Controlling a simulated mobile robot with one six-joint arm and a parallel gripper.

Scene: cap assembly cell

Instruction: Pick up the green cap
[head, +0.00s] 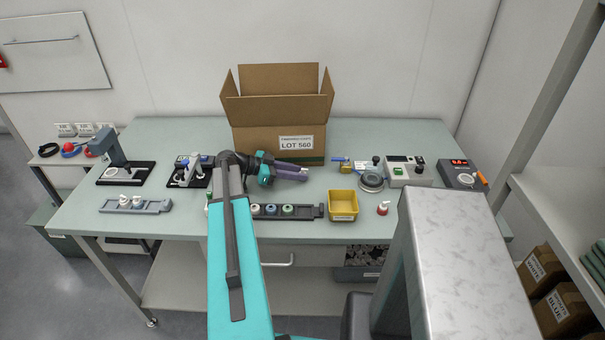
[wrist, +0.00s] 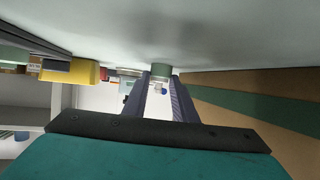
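My gripper (head: 306,173) is above the bench, behind the rack, pointing right in front of the cardboard box.
The cardboard box (head: 275,140) stands behind my gripper. A yellow bin (head: 343,215) is right of the rack; it also shows in the wrist view (wrist: 70,73). A round grey device (head: 371,182) and a red-tipped item (head: 383,208) stand further right. A grey rack (head: 155,207) is left.

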